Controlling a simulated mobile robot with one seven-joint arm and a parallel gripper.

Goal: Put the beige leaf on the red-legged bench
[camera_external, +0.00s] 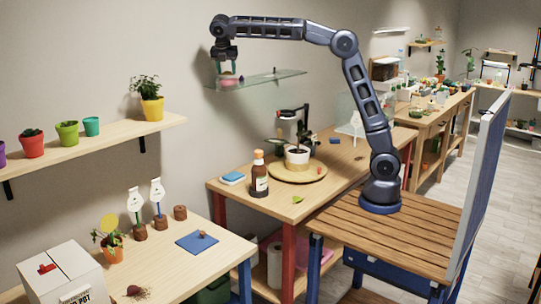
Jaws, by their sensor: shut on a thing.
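My gripper (228,72) points down at the left end of the glass wall shelf, high above the tables. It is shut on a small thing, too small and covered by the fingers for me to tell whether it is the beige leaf. A pinkish round thing (229,81) shows just below the fingertips, at the shelf. The red-legged bench (262,211) stands in the middle, below and to the right of my gripper. A small yellowish leaf-like piece (297,199) lies near its front edge. I cannot make out a beige leaf for sure anywhere.
On the bench stand a brown bottle (259,175), a blue sponge-like block (233,178) and a round board (318,171) bearing a white pot (297,155). The glass shelf (262,79) juts from the wall. The bench's front left part is mostly clear.

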